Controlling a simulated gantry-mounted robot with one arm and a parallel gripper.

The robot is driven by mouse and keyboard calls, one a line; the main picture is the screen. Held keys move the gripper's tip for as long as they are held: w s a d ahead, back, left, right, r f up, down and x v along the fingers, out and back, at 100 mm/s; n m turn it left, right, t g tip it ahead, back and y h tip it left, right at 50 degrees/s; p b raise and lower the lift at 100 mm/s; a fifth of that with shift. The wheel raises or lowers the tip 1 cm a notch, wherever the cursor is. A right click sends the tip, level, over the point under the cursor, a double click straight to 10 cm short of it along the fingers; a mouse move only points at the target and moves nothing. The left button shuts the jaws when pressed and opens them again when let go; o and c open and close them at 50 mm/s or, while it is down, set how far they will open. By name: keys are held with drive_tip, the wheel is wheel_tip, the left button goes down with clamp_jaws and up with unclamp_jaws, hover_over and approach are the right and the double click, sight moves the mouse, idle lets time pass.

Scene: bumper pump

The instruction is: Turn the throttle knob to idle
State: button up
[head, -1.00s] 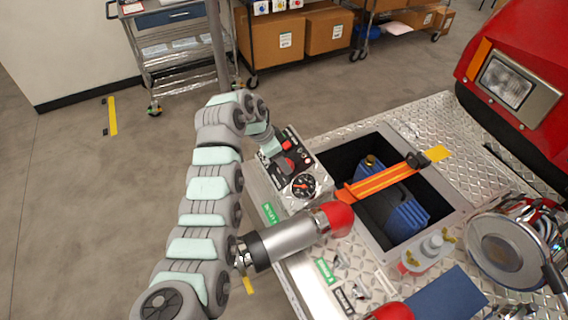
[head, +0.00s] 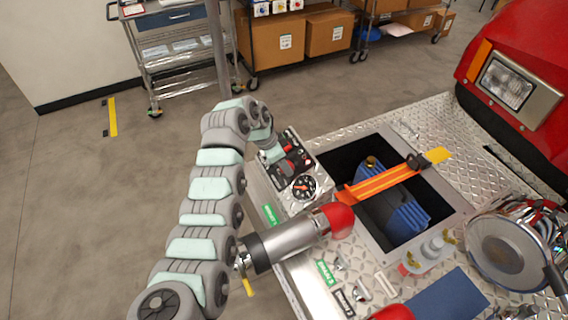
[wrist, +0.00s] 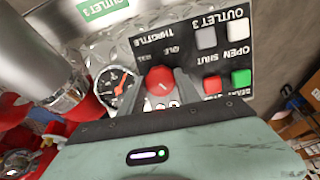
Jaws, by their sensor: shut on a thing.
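The red throttle knob (wrist: 160,80) sits on the black control panel (wrist: 205,62), under the THROTTLE lettering, which reads upside down in the wrist view. My gripper (wrist: 161,93) is shut on the knob, with one grey finger on each side of it. In the head view my gripper (head: 279,158) is down at the panel, and the knob is largely hidden there. The IDLE and FULL marks show small above the knob in the wrist view. I cannot read the exact pointer angle.
A round gauge (wrist: 117,88) is close left of the knob. Red (wrist: 212,85) and green (wrist: 241,78) buttons are close right. A silver, red-ended cylinder (head: 290,240) is in front of the panel.

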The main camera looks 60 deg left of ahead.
clamp_jaws()
